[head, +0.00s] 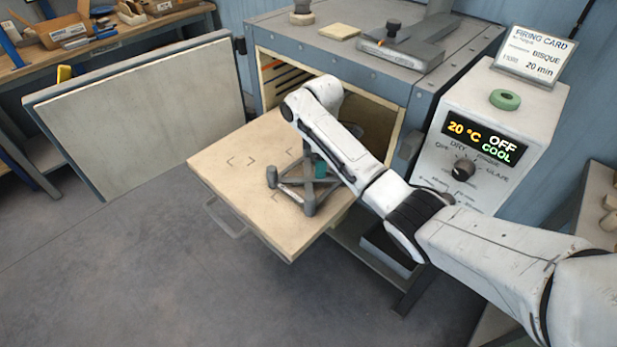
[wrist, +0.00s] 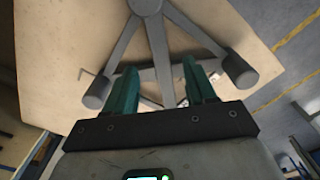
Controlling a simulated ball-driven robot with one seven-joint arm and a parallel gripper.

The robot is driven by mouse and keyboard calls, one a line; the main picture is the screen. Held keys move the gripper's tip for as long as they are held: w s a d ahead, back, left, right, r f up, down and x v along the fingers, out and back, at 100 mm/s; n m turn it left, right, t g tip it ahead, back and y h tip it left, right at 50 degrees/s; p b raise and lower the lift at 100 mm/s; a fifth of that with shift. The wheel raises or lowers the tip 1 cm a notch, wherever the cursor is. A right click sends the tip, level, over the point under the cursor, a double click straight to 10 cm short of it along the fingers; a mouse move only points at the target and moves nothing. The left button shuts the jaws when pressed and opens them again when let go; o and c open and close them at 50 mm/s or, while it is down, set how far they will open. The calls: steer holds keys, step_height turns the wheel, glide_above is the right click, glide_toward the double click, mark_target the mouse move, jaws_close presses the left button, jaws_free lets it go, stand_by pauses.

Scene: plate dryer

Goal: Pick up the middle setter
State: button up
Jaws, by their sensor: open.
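A grey three-armed setter (head: 290,190) with short cylindrical feet stands on the pulled-out pale kiln shelf (head: 225,165). It is the only setter I can make out; my arm hides part of it. In the wrist view the setter's hub (wrist: 145,6) is at the top edge, with two arms spreading to either side. A third arm runs down between the teal fingers of my gripper (wrist: 160,68). The gripper is open, its fingers on either side of that arm with gaps showing. In the head view a little teal of the gripper (head: 320,168) shows beside the setter.
The open kiln door (head: 145,110) stands at the left. The kiln top (head: 300,35) holds a grey block with a knob and a pale slab. A control box (head: 485,140) reading OFF and COOL stands at the right. The shelf's left part is bare, with corner marks.

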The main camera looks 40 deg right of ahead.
mark_target(308, 176)
steer(key=shift+f+p, duration=0.4)
steer(key=shift+f, duration=2.15)
jaws_close()
